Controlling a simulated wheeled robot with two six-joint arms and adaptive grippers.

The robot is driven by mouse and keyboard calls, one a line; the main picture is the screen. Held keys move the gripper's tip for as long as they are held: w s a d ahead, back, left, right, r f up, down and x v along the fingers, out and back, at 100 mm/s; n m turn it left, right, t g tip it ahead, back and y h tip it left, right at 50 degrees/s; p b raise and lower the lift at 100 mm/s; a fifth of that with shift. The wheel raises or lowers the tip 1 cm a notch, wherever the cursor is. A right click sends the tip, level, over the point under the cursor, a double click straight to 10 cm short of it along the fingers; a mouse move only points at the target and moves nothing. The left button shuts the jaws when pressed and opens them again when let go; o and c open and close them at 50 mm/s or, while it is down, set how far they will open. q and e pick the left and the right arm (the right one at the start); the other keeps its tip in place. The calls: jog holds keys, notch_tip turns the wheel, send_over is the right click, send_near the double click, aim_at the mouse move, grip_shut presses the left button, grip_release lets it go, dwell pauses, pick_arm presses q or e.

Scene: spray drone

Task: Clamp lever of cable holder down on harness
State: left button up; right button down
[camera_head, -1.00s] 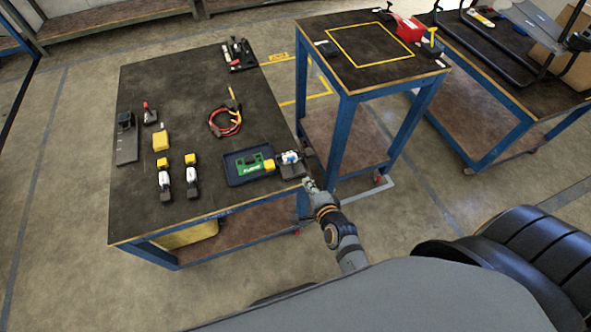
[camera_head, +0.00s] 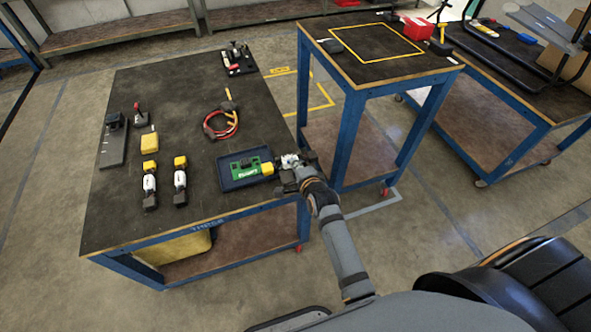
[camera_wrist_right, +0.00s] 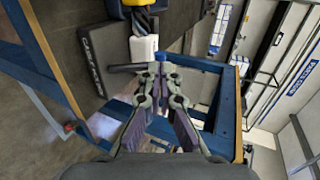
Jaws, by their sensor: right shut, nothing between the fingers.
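The cable holder is a dark block lettered "CABLE HOLDER" (camera_wrist_right: 92,55) in the right wrist view, at the table's right edge. The harness shows there as a yellow connector, black cable and white connector (camera_wrist_right: 143,48) lying at the holder. A dark bar, seemingly the clamp lever (camera_wrist_right: 127,68), sticks out by the white connector, close to my fingertips. A small blue piece (camera_wrist_right: 160,57) is beside it. My right gripper (camera_wrist_right: 158,72) is shut and empty; whether it touches the lever I cannot tell. In the head view my right gripper (camera_head: 287,178) partly hides the holder. My left gripper is out of view.
A red and black cable loop (camera_head: 221,125) lies behind. A second table (camera_head: 350,75) stands at right.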

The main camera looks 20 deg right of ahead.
jog(key=w+r+g+p, duration=0.1)
jog(key=p, duration=0.4)
jog(key=shift+r, duration=0.2)
jog(key=g+p, duration=0.1)
jog(key=w+f+g+p, duration=0.1)
jog(key=p, duration=0.1)
jog(key=shift+w+g, duration=0.1)
jog(key=shift+g, duration=0.2)
jog(key=shift+f+g+p, duration=0.3)
jog(key=shift+f+p, duration=0.05)
